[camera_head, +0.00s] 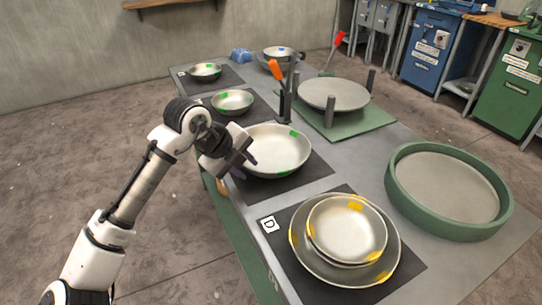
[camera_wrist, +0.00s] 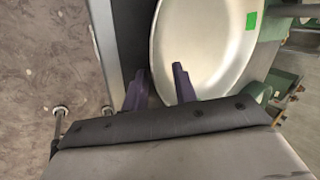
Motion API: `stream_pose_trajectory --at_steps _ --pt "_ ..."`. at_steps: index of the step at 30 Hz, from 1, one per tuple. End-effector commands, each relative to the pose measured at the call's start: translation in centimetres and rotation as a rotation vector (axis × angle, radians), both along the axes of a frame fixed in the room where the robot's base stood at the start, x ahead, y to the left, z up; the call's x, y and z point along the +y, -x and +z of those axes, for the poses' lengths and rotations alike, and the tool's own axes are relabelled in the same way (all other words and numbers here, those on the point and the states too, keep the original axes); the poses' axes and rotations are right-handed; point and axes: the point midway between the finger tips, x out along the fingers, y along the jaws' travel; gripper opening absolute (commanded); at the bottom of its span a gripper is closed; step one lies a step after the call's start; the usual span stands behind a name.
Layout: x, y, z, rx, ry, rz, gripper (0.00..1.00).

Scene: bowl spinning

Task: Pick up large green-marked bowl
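The large green-marked bowl (camera_head: 277,150) sits on a dark mat near the middle of the table, with green patches on its rim. It also shows in the wrist view (camera_wrist: 208,45), cut off by the top edge, with one green patch on its rim. My gripper (camera_head: 246,167) is at the bowl's left rim. One finger overlaps the bowl's near edge and the other is outside the bowl. I cannot tell whether either finger touches the rim.
Yellow-marked bowls (camera_head: 347,230) are stacked on the front mat labelled D. Smaller green-marked bowls (camera_head: 232,102) (camera_head: 205,72) stand behind. A green-rimmed round tray (camera_head: 393,197) is at right. A grey disc (camera_head: 334,94) with posts and an orange-handled tool (camera_head: 276,70) stand behind the bowl.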

Motion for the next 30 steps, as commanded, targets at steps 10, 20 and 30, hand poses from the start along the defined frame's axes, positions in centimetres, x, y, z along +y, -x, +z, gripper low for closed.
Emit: stream_pose_trajectory --at_steps 10,20,30 --pt "0.0 0.0 0.0 0.000 0.000 0.000 0.04" --pt "0.0 0.0 0.1 -0.002 0.001 0.001 0.00" --pt "0.0 0.0 1.2 -0.002 0.000 0.000 0.00"
